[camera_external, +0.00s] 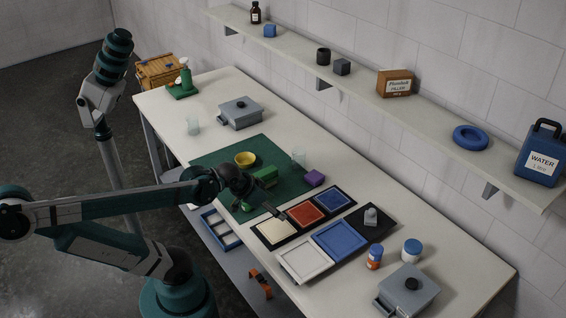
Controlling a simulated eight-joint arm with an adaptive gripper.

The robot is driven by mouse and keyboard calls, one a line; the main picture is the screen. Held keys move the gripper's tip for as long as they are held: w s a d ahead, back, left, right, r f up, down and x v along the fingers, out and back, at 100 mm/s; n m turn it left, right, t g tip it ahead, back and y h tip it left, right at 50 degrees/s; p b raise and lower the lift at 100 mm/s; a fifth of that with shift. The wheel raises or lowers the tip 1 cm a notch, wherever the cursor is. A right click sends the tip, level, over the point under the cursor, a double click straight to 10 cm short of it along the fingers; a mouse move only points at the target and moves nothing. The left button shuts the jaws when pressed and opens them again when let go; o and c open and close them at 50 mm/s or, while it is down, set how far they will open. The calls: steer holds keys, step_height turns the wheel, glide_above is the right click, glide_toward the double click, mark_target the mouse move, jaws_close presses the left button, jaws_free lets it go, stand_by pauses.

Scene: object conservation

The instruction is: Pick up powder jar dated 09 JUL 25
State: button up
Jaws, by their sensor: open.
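Two small jars stand near the right end of the table: a white one with a blue lid (412,251) and an orange one with a white and blue band (375,258). No date is legible on either, so I cannot tell which is the powder jar dated 09 JUL 25. My gripper (278,212) is above the trays at the table's middle, left of both jars and well apart from them. It is open and appears empty; its fingertips are small and dark here.
Trays with cream, red and blue (340,240) insets lie between my gripper and the jars. A green mat (215,160) holds a yellow bowl (245,159) and blocks. A wall shelf (430,118) runs behind.

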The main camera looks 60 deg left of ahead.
steer(key=w+d+r+m+g+h+p, duration=0.1)
steer(key=w+d+r+p, duration=0.25)
steer(key=w, duration=0.25)
steer(key=w+d+r+m+p, duration=0.2)
steer(key=w+d+r, duration=0.1)
steer(key=w+d, duration=0.25)
steer(key=m+g+h+p, duration=0.25)
steer(key=m+p, duration=0.35)
steer(key=p, duration=0.8)
glide_above(410, 245)
steer(key=s+a, duration=0.1)
steer(key=a, duration=0.2)
steer(key=shift+g, duration=0.25)
steer(key=f, duration=0.6)
steer(key=shift+s+d+f, duration=0.15)
steer(key=shift+s+d, duration=0.05)
steer(key=shift+d, duration=0.05)
steer(key=shift+w+d+f+m, duration=0.1)
steer(key=shift+d+f+m, duration=0.2)
steer(key=shift+d+f, duration=0.25)
steer(key=shift+x, duration=1.2)
steer(key=shift+f, duration=0.15)
